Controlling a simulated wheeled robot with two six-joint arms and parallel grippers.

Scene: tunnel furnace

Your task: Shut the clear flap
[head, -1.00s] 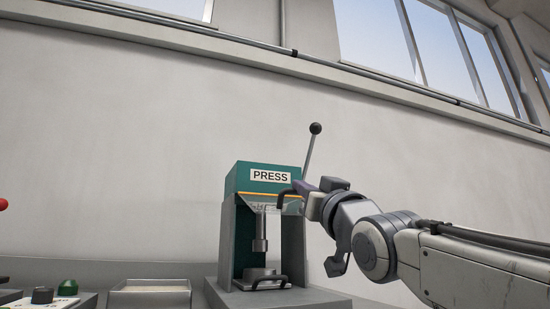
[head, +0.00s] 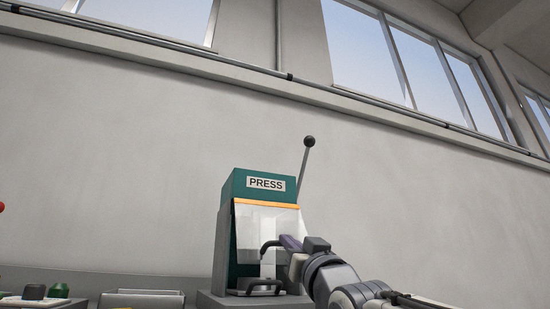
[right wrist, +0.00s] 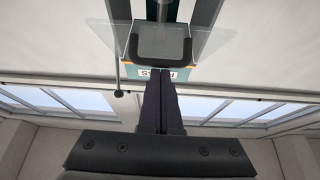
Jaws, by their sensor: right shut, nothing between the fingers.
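The clear flap (head: 252,222) hangs from below the orange strip on the green press (head: 236,188). It slants down over the front opening, its lower edge seeming to stand out from the press. Its black handle (head: 269,244) also shows in the right wrist view (right wrist: 160,50), with the clear sheet (right wrist: 212,42) spreading on both sides. My right gripper (head: 284,242) is shut and empty, its dark fingertips (right wrist: 160,74) right at the handle; I cannot tell whether they touch. My left gripper is not in view.
The press lever with a black ball (head: 309,141) rises at the right of the press. A second black handle (head: 262,285) sits low at its base. A shallow metal tray (head: 142,299) and a green knob (head: 58,290) stand to the left.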

